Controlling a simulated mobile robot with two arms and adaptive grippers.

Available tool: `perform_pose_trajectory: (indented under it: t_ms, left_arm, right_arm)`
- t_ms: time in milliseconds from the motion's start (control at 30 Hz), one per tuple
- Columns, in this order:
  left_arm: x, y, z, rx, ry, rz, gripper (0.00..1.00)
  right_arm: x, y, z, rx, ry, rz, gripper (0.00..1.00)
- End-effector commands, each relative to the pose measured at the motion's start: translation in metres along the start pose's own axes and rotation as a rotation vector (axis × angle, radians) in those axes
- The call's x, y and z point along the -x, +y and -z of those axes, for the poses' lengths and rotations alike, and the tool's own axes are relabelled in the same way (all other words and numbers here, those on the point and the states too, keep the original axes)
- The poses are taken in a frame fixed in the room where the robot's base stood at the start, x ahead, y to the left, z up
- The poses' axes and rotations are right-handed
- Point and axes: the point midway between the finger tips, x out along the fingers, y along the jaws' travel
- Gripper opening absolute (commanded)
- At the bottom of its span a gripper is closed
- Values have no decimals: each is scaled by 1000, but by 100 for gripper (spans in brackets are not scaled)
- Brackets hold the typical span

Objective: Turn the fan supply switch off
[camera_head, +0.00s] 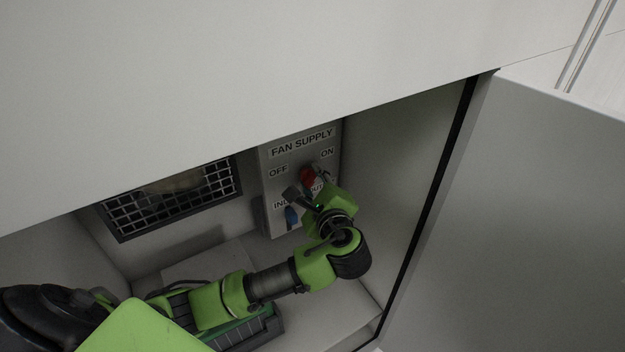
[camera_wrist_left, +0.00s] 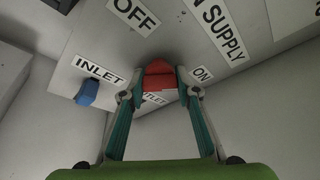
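The fan supply switch is a red knob (camera_head: 307,175) on a grey panel box (camera_head: 265,160) inside the cabinet, below the FAN SUPPLY label and between OFF and ON labels. In the left wrist view the red knob (camera_wrist_left: 160,76) sits between the two fingertips. My left gripper (camera_head: 308,187) reaches the panel from below; in its wrist view the gripper (camera_wrist_left: 160,88) has its fingers apart on either side of the knob. Whether they touch it cannot be told. The gripper partly hides the panel's lower labels in the head view. My right gripper is not in view.
A blue knob (camera_head: 292,217) by the INLET label is close to the left gripper; it also shows in the left wrist view (camera_wrist_left: 87,92). A vent grille (camera_head: 125,222) is left of the panel. The cabinet's top edge and open door (camera_head: 520,220) bound the opening.

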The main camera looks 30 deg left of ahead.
Motion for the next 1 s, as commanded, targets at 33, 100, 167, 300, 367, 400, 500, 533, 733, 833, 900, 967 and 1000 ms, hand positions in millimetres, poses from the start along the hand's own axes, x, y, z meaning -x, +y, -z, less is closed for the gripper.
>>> perform_pose_trajectory:
  t_ms: [33,100,167,300,367,400,500,533,733,833,900,967,1000]
  left_arm:
    - [0,1,0,0,1,-1,8]
    - [0,1,1,5,1,1,8]
    - [0,2,1,13,1,4,8]
    - [0,4,3,53,3,20,8]
    - [0,4,3,81,3,32,8]
    - [0,4,3,104,3,40,8]
    - [0,6,4,170,3,67,8]
    - [0,6,5,194,4,77,8]
    - [-1,8,6,366,4,147,8]
    - [-1,8,7,455,4,183,8]
    - [-1,9,8,517,4,209,8]
    - [-2,9,8,570,4,230,8]
    - [-2,9,8,605,4,246,8]
  right_arm:
    - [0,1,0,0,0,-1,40]
    - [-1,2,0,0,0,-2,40]
    - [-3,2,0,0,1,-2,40]
    - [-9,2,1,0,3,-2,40]
    - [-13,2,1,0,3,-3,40]
    - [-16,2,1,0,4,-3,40]
    - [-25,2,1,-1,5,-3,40]
    - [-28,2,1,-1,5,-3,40]
    - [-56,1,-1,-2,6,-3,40]
    - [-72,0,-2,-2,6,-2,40]
    - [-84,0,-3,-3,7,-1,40]
    - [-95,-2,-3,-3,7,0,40]
    - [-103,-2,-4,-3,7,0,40]
